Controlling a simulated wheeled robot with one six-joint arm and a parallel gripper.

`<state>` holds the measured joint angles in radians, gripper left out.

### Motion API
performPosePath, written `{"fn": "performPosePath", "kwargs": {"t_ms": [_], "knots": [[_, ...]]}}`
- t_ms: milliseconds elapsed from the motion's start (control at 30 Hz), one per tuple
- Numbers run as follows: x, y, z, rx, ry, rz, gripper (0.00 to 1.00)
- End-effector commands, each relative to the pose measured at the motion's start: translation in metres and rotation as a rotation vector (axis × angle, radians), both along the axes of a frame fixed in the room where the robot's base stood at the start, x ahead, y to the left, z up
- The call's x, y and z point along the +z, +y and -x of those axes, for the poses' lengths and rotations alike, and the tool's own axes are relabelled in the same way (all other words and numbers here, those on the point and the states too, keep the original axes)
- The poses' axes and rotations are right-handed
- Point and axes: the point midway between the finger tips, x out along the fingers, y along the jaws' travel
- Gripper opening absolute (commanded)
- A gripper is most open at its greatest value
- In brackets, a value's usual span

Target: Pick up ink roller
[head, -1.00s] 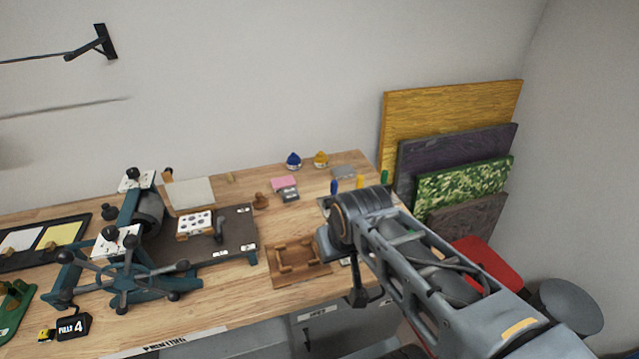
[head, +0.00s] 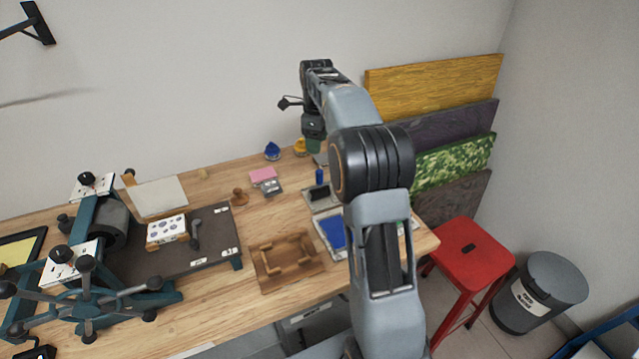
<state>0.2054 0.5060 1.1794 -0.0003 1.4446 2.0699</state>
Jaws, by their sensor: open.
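An ink roller with a blue handle (head: 320,176) and a dark roller lies on a grey slab (head: 322,204) at the right part of the wooden bench. My arm stands close to its right and hides the bench behind it. My gripper (head: 312,128) hangs at the far end of my arm, near the back of the bench, above and behind the roller and apart from it. It is open and holds nothing that I can see; its fingertips are small and hard to make out.
A wooden frame (head: 287,262) and a blue inked plate (head: 331,230) lie nearer the front. Blue (head: 272,151) and yellow (head: 299,147) ink pots stand at the back. A teal press (head: 98,225) fills the left. A red stool (head: 468,248) and grey bin (head: 540,290) stand right.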

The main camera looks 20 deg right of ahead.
Motion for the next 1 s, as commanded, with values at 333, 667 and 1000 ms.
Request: {"fn": "performPosePath", "kwargs": {"t_ms": [333, 667, 1000], "knots": [[-0.058, -0.007, -0.006, -0.088, 0.016, -0.004, 0.56], [-0.090, -0.007, -0.006, -0.086, 0.012, -0.003, 0.56], [-0.125, -0.011, -0.005, -0.085, 0.015, -0.003, 0.56]]}}
